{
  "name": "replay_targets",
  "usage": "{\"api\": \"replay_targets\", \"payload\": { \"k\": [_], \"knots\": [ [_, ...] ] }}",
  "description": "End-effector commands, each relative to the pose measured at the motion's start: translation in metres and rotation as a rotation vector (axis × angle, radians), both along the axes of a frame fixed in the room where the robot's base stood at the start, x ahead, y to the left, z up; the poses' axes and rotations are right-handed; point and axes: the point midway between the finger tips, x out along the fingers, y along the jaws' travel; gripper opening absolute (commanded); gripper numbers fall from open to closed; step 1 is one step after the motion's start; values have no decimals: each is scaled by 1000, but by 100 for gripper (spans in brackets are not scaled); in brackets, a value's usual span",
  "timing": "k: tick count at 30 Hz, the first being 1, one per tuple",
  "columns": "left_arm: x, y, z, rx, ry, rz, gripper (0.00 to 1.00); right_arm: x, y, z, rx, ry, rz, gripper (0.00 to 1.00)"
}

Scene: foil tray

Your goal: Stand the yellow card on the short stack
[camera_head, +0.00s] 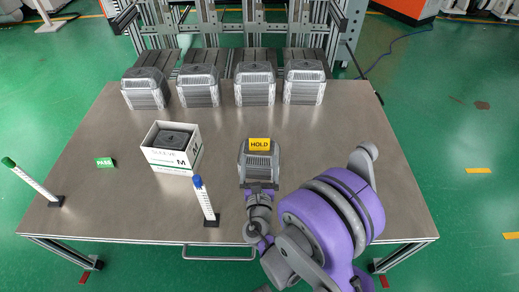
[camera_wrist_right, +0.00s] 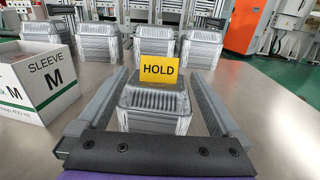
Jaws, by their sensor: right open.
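The yellow card (camera_head: 260,144), marked HOLD, stands upright at the far edge of the top of the short stack of foil trays (camera_head: 262,163). My right gripper (camera_head: 259,172) is open. In the wrist view its two fingers (camera_wrist_right: 157,88) reach forward on either side of the stack, with a narrow gap visible on each side. Nothing is gripped. My left gripper is out of view.
Several taller tray stacks (camera_head: 199,86) stand along the back. A white sleeve box (camera_head: 168,158) is left of the short stack, with a green PASS card (camera_head: 105,162) beyond it. A blue-capped post (camera_head: 205,203) and a green-capped post (camera_head: 32,182) stand near the front. Table right is clear.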

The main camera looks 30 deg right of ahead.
Motion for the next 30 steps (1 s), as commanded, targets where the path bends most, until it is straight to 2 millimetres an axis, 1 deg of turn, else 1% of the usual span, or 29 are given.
{"api": "replay_targets", "payload": {
  "k": [2,5,8,11,13,14,15,17,18,20,21,23,24,27,30],
  "knots": [
    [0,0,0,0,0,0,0,-8,5,0,1,1,2,100],
    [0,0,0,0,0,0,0,-14,7,0,17,-2,-5,100],
    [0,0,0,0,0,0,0,-20,0,1,133,-25,-40,100],
    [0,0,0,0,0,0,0,-33,-13,-1,390,-80,-127,100],
    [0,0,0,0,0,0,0,-47,-21,-5,633,-137,-224,100],
    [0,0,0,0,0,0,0,-55,-23,-7,744,-165,-272,100],
    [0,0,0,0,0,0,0,-66,-25,-11,891,-204,-341,100],
    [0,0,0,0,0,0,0,-83,-23,-18,1107,-261,-454,100],
    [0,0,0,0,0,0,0,-96,-19,-22,1245,-300,-535,100],
    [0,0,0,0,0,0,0,-115,-9,-28,1447,-360,-666,100],
    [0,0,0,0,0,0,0,-128,0,-31,1576,-400,-759,100],
    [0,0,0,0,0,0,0,-148,15,-35,1753,-458,-905,100],
    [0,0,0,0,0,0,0,-160,27,-37,1858,-492,-1002,100],
    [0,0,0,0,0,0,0,-185,55,-37,2067,-564,-1228,100],
    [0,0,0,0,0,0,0,-203,78,-35,2199,-612,-1403,100]
  ]
}}
